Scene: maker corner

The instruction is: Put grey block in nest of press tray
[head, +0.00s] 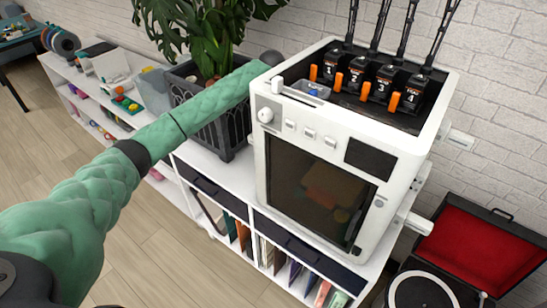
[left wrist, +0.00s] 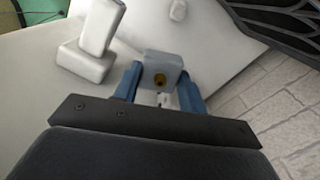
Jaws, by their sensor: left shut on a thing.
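In the left wrist view my left gripper (left wrist: 159,82) has its two blue fingers shut on the grey block (left wrist: 162,62). The block is small and pale grey, with a round brass-coloured hole in the face towards the camera. A white surface lies beyond the block; I cannot tell whether the block touches it. In the head view my green left arm reaches to the back left corner of the white machine, and the gripper and block are hidden there. I cannot make out a press tray or its nest in either view. My right gripper is not in view.
The white machine (head: 259,152) stands on a white shelf unit (head: 190,150), beside a potted plant (head: 205,35) in a dark planter. White upright parts (left wrist: 97,30) stand left of the block in the wrist view. An open record player (head: 480,245) is at right.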

